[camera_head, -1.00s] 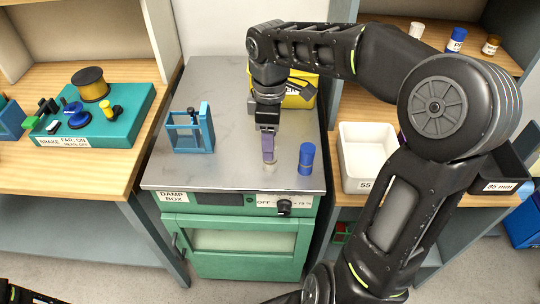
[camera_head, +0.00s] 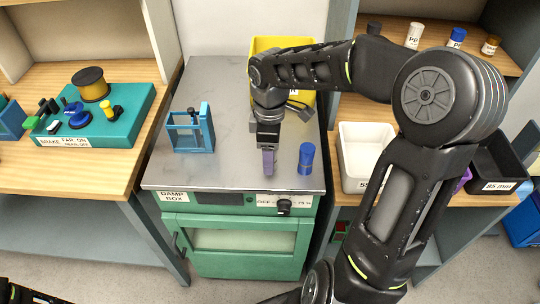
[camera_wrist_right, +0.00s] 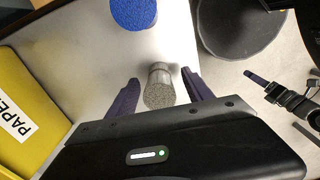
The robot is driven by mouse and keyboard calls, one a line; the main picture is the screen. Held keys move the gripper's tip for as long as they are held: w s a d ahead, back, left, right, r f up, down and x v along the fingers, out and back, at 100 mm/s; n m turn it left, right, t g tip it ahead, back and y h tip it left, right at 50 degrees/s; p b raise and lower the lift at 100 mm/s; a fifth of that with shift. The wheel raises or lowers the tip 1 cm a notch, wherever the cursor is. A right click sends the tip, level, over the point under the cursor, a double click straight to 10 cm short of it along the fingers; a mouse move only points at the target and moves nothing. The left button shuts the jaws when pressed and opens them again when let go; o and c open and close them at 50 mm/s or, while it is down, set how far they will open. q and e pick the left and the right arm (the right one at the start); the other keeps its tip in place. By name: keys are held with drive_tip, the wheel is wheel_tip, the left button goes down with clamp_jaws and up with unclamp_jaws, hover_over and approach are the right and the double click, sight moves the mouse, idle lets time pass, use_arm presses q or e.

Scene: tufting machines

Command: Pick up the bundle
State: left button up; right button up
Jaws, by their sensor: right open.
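A small grey bundle (camera_wrist_right: 160,85), round and speckled at its near end, shows between the two fingers in the right wrist view. My right gripper (camera_head: 268,165) is open, its purple fingers pointing down onto the grey metal top of the damp box (camera_head: 235,100). In the right wrist view its fingers (camera_wrist_right: 160,92) stand on either side of the bundle with gaps visible. In the head view the gripper hides the bundle. My left gripper is not clearly in view; only a dark part shows at the bottom left corner.
A blue cylinder (camera_head: 306,158) stands just right of the gripper. A blue frame (camera_head: 190,130) stands to the left, and a yellow bin (camera_head: 290,45) is behind. A white bin (camera_head: 365,150) and black bin (camera_head: 497,165) sit on the right shelf. The front left metal top is clear.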

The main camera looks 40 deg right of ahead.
idle(0.3)
clamp_jaws()
idle(0.5)
